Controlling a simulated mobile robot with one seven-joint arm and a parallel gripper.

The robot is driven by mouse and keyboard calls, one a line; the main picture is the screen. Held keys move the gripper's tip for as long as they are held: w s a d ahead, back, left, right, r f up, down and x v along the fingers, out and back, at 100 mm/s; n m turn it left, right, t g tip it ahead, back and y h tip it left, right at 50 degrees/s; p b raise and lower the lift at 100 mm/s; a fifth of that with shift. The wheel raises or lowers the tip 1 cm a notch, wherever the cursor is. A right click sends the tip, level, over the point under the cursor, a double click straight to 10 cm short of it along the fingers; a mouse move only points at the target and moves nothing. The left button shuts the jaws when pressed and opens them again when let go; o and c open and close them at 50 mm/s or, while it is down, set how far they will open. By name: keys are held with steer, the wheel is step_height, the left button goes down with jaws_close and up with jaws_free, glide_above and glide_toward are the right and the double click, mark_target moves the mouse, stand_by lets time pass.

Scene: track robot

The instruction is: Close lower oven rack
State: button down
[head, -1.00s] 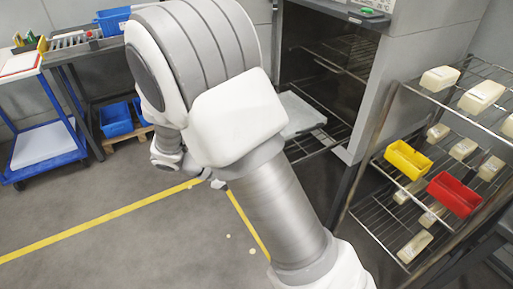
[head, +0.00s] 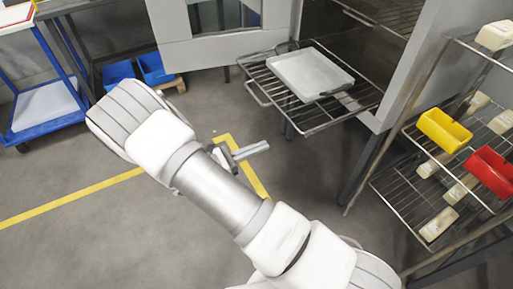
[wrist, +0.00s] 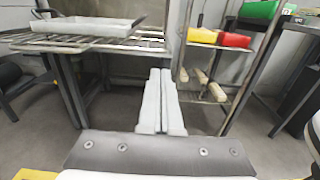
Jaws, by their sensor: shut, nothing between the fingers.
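The lower oven rack (head: 336,117) is a wire shelf pulled out of the oven's front in the head view, with a grey metal tray (head: 308,73) lying on it. The rack also shows at upper left in the wrist view (wrist: 100,43), with the tray (wrist: 80,26) on top. My gripper (head: 262,147) is shut and empty. It is apart from the rack, in front of and below it in the head view. In the wrist view its fingers (wrist: 159,85) are together and point toward the space right of the rack.
The oven door (head: 225,45) stands open to the left. The upper rack (head: 385,12) is inside the oven. A wire shelf unit at right holds a yellow bin (head: 443,130), a red bin (head: 490,170) and several pale blocks. A blue cart (head: 45,105) is at far left. Floor between is free.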

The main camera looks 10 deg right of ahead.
mark_target(298, 131)
steer(key=b+x, duration=0.2)
steer(key=x, duration=0.8)
steer(key=shift+d+f, duration=0.1)
steer(key=shift+d, duration=0.05)
steer(key=shift+w+d, duration=0.1)
steer(key=shift+d, duration=0.05)
